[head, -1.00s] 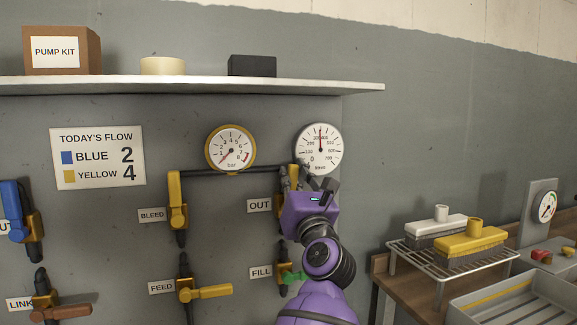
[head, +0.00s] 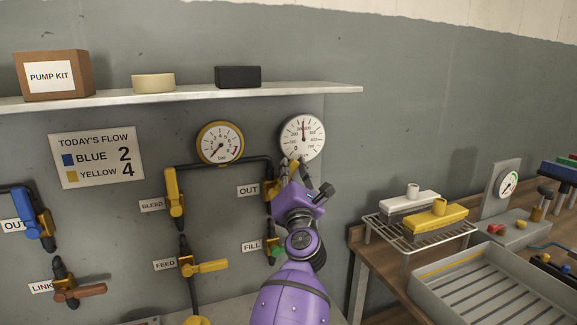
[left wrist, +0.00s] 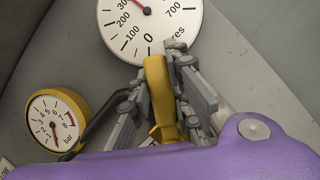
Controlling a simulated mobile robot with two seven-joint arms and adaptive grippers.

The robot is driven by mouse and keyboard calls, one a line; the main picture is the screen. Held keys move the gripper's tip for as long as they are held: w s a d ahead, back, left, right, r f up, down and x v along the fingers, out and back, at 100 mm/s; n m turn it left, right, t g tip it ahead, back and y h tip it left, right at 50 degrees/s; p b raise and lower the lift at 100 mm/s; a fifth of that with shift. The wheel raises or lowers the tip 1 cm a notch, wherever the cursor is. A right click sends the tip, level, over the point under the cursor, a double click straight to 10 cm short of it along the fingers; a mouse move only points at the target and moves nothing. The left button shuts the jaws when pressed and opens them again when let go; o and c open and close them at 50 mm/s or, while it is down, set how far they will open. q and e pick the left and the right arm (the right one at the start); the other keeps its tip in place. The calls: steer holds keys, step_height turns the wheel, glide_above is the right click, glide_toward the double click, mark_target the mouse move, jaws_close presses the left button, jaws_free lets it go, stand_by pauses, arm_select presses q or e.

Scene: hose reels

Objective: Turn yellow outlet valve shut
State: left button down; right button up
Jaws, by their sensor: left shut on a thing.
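The yellow outlet valve (head: 268,190) is on the wall panel beside the OUT label, under the white round gauge. My left gripper (head: 288,171) is at this valve and covers much of it in the head view. In the left wrist view, the valve's yellow handle (left wrist: 156,88) stands between the two grey fingers of my left gripper (left wrist: 158,85), which is shut on it. The handle points toward the white gauge (left wrist: 150,28). The lower part of the valve is mostly hidden by my gripper. My right gripper is not in view.
The yellow-rimmed gauge (head: 220,143) and the BLEED valve (head: 175,195) are to the left. The FEED valve (head: 200,267) and green-handled FILL valve (head: 275,251) are below. A shelf (head: 190,98) runs above.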

arm_select(q)
steer(key=shift+d, duration=0.1)
steer(key=c, duration=1.6)
jaws_free()
steer(key=shift+s, duration=0.1)
steer(key=v, duration=0.7)
steer(key=shift+s, duration=0.2)
